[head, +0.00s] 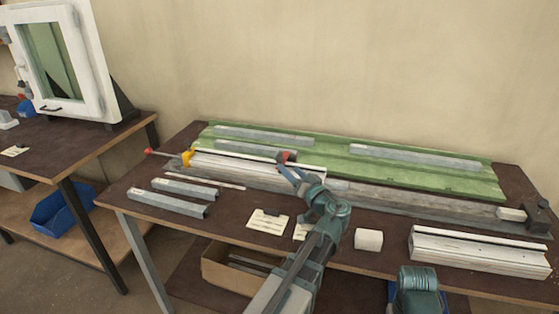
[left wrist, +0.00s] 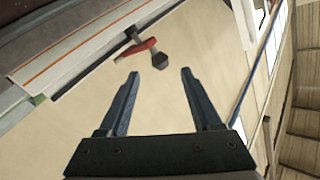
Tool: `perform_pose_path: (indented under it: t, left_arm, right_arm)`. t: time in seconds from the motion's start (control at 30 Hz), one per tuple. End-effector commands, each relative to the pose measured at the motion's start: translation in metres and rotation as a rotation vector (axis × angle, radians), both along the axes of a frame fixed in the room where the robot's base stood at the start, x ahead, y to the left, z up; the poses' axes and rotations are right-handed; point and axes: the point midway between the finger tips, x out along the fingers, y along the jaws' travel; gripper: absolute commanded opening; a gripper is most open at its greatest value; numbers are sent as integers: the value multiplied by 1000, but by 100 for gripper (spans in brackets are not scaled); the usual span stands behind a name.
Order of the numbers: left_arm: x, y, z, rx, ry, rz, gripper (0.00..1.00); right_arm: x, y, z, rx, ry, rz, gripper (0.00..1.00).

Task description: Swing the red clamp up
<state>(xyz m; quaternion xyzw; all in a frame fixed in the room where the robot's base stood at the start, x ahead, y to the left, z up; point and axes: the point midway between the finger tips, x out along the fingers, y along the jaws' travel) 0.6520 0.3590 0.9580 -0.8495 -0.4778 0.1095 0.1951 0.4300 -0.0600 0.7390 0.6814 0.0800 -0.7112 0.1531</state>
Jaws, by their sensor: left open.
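The red clamp (head: 284,156) sits at the back of the pale profile, near the middle of the bench. It is small and partly hidden behind my left gripper (head: 289,172), which is open just in front of it. The knob shows just beyond and between the open fingertips (left wrist: 160,75), with nothing gripped. I cannot tell the lever's exact tilt. My right gripper is not in view.
A yellow clamp (head: 187,157) with a red-tipped handle stands at the profile's left end. Grey bars lie on the green board (head: 335,165) and on the bench front. A white block (head: 368,239) and white profile (head: 478,251) lie at right. A dark block (head: 538,215) stands far right.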

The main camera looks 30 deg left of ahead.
Motion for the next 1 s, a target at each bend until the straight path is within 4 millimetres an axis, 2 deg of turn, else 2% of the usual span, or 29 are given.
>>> perform_pose_path:
  t: [0.03, 0.2, 0.4, 0.6, 0.87, 1.0]
  left_arm:
    - [8, 11, 0, 0, 0, 4, 66]
    - [24, 38, 0, -1, 0, 3, 66]
    - [36, 58, 0, 0, 0, 1, 66]
    - [41, 66, 0, -1, 1, 0, 66]
    - [41, 67, 0, -1, 1, 0, 66]
    - [41, 67, 0, -1, 1, 0, 44]
  right_arm:
    - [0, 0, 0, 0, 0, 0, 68]
    - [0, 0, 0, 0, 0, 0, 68]
    - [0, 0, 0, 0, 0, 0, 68]
    - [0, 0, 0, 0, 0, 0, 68]
    - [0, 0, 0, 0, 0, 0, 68]
    - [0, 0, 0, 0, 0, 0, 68]
